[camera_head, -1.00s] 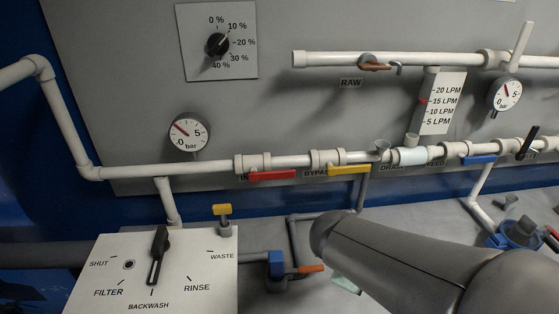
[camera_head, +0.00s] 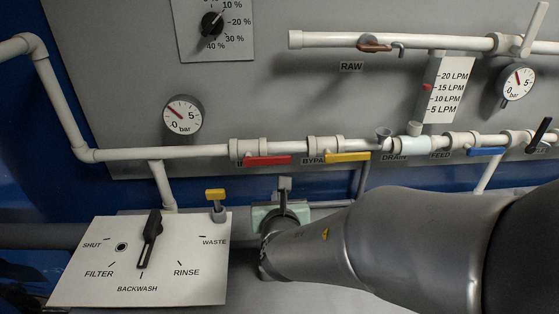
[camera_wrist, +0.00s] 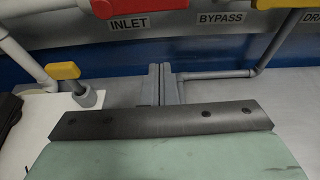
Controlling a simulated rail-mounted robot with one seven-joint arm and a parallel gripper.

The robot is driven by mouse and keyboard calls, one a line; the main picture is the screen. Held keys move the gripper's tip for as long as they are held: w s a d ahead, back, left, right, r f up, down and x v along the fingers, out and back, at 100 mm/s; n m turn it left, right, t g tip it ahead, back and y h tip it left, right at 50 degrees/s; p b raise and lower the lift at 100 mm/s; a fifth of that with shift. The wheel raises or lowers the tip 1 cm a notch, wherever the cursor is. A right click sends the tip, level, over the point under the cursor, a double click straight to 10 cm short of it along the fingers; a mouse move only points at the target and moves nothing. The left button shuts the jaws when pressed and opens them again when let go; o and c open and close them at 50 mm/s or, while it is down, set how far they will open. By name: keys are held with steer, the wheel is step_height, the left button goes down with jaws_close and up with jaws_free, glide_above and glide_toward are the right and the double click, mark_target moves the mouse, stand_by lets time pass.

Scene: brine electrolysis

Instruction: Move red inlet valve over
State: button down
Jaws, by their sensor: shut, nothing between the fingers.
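The red inlet valve handle (camera_head: 266,160) lies along the white horizontal pipe, left of the yellow bypass handle. In the wrist view the red handle (camera_wrist: 140,8) is at the top edge, partly cut off, above the INLET label (camera_wrist: 130,24). My gripper (camera_head: 284,184) is shut and empty, just below and slightly right of the red handle in the head view. In the wrist view its fingertips (camera_wrist: 160,68) are together, below the gap between the INLET and BYPASS labels. They look apart from the handle.
The yellow bypass handle (camera_head: 347,156) is close on the right; a blue handle (camera_head: 486,151) is farther right. A small yellow valve (camera_head: 215,195) and the filter selector panel (camera_head: 140,262) are left of my gripper. A pressure gauge (camera_head: 182,116) hangs above the pipe.

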mark_target(267, 161)
steer(key=w+r+p, duration=0.1)
steer(key=w+p, duration=0.1)
steer(key=w, duration=0.5)
steer(key=shift+w+a+r+p, duration=0.25)
steer(key=shift+p, duration=0.15)
steer(key=shift+a+r, duration=0.1)
steer(key=shift+r+n+h, duration=0.15)
steer(key=shift+n+h, duration=0.15)
